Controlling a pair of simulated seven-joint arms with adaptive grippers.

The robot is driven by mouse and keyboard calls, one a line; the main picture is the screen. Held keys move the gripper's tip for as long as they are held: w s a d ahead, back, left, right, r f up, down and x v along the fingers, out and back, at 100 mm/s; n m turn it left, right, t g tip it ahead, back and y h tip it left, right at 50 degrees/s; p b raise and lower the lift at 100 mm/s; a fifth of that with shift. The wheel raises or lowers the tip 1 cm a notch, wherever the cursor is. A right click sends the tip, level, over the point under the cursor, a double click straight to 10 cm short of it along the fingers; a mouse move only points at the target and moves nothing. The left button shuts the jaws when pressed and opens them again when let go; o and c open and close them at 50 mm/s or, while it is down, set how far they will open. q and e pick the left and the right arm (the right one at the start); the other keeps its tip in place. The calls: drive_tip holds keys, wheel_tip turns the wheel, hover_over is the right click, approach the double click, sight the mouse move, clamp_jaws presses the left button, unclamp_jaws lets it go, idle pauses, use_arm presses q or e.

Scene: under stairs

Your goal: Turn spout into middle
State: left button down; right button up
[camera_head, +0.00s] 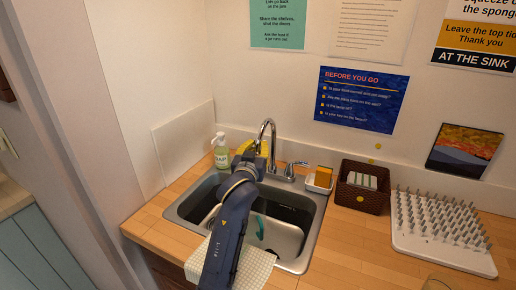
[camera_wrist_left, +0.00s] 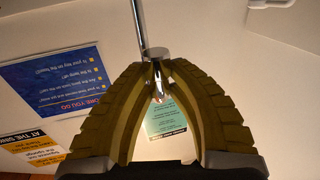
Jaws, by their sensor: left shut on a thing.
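The chrome faucet spout (camera_head: 268,127) arches over the sink (camera_head: 316,222) from its back edge. In the left wrist view the spout (camera_wrist_left: 138,18) comes down to the fingertips. My left gripper (camera_wrist_left: 156,68) is shut on the spout's end, its two ribbed yellow-brown fingers meeting around it. In the head view my dark left arm reaches over the sink, and the gripper is mostly hidden behind the wrist. The faucet lever (camera_head: 291,167) stands right of the spout. My right gripper is not in view.
A soap bottle (camera_head: 221,151) stands left of the spout. A small dish with an orange sponge (camera_head: 324,176), a brown basket (camera_head: 362,201) and a white pegged drying rack (camera_head: 440,255) are to the right. A checked cloth (camera_head: 258,264) hangs over the sink's front. The wall is close behind.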

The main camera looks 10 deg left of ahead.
use_arm(q)
drive_tip(key=c, duration=1.4)
unclamp_jaws()
drive_tip(key=shift+s+a+r, duration=0.1)
drive_tip(key=shift+s+r, duration=0.05)
drive_tip(key=shift+c, duration=0.2)
drive_tip(key=shift+o, duration=1)
drive_tip(key=s, duration=1.2)
